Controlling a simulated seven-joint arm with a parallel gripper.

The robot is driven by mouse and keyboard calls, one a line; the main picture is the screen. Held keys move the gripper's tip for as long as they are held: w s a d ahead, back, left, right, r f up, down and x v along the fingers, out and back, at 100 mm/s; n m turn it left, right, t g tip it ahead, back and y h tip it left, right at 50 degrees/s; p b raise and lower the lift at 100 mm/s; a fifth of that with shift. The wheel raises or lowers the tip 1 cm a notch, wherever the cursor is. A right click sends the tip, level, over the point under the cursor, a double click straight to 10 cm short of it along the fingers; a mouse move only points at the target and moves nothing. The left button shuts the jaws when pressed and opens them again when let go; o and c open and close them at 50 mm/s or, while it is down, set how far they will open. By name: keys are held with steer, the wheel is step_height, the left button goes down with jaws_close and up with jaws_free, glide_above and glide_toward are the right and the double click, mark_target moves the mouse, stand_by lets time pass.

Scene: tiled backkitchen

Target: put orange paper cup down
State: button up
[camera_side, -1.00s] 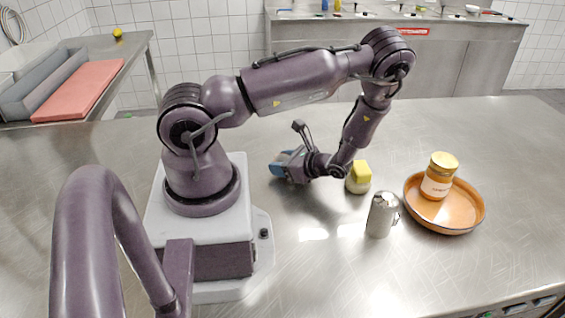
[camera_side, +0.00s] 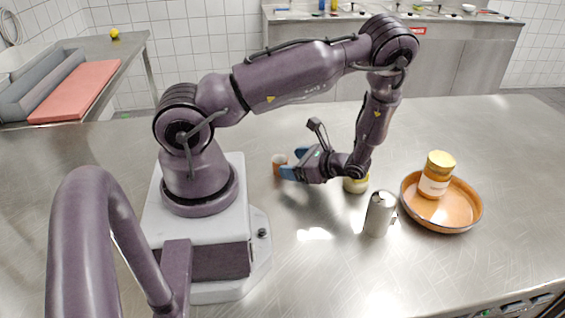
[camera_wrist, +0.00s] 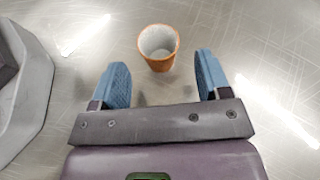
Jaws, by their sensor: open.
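The orange paper cup (camera_wrist: 158,47) stands upright on the steel table, its pale inside showing from above in the wrist view. In the side view the cup (camera_side: 279,163) shows small, just left of my gripper's fingertips. My gripper (camera_wrist: 160,75) is open, with its two blue fingers spread wide. The cup is just beyond the fingertips, between their lines, and nothing is held. In the side view my gripper (camera_side: 293,165) is low over the table, pointing left toward the cup.
A jar with a yellow lid (camera_side: 356,184) stands partly behind my wrist. A metal shaker (camera_side: 379,214) stands in front of it. My base is at the left. The table's front middle is clear.

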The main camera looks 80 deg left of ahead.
steer(key=v, duration=0.6)
steer(key=shift+w+d+r, duration=0.15)
steer(key=shift+w+d, duration=0.1)
steer(key=w+d+r+n+t+h, duration=0.1)
steer(key=d+r+n+t+h, duration=0.2)
steer(key=r, duration=0.5)
steer(key=w+d+r+n+t+h, duration=0.1)
steer(key=w+d+r+t+h, duration=0.15)
steer(key=d+r, duration=0.4)
steer(key=s+d+r+n+t+h, duration=0.1)
steer(key=s+d+r+t+h, duration=0.1)
steer(key=r, duration=0.5)
steer(key=s+d+r+n+t+h, duration=0.1)
steer(key=s+d+r+n+t, duration=0.1)
steer(key=s+d+r+t, duration=0.2)
step_height(320, 180, up, 4)
steer(key=s+t, duration=0.2)
steer(key=t, duration=0.2)
steer(key=shift+s+d+r+h, duration=0.15)
steer(key=shift+s+h, duration=0.1)
steer(key=shift+h, duration=0.1)
